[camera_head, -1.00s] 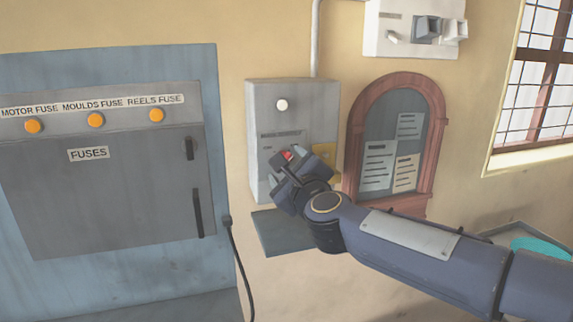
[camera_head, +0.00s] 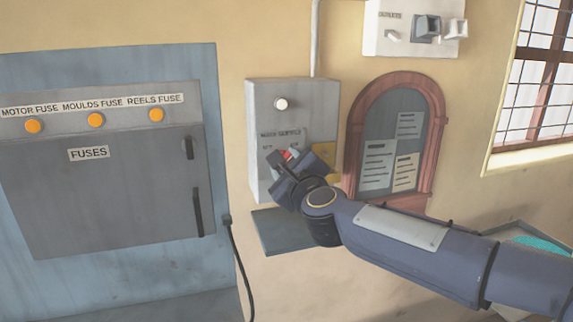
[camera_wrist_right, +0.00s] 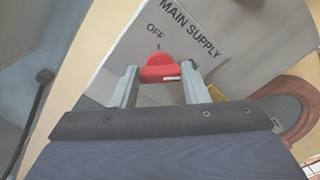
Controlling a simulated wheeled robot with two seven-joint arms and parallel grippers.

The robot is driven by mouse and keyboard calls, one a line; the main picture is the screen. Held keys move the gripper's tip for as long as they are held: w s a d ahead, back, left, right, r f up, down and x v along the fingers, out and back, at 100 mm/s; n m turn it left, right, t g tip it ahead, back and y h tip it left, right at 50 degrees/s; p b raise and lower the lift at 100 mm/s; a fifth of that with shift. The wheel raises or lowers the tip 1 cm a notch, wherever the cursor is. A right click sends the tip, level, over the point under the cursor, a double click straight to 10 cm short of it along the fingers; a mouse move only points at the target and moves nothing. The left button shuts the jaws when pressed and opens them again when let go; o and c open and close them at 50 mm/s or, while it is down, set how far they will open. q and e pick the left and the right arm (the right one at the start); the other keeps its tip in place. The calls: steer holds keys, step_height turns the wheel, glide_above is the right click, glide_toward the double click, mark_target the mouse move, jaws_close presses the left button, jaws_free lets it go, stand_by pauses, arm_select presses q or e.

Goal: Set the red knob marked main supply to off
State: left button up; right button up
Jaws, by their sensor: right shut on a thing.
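The red knob (camera_wrist_right: 160,66) is on the grey main supply box (camera_head: 292,93), below the words MAIN SUPPLY. In the right wrist view, OFF is printed above the knob and the partly covered ON is to its right. A white mark shows on the knob's near face, towards the ON side. My right gripper (camera_wrist_right: 160,82) is shut on the knob, with one finger on each side. In the head view, the gripper (camera_head: 289,158) covers most of the knob, leaving a little red visible. My left gripper is in neither view.
A fuse cabinet (camera_head: 110,190) with several orange lamps stands at the left, its black cable (camera_head: 235,262) hanging beside it. A white lamp (camera_head: 281,103) is on the supply box. An arched notice board (camera_head: 437,130) hangs close on the right.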

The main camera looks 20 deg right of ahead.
steer(key=shift+f+n+p, duration=0.2)
steer(key=shift+n+p, duration=1.4)
steer(key=shift+n, duration=2.8)
steer(key=shift+f+n+p, duration=0.2)
steer(key=shift+n+p, duration=1.35)
steer(key=shift+n, duration=2.85)
steer(key=o, duration=1)
steer(key=shift+s, duration=0.1)
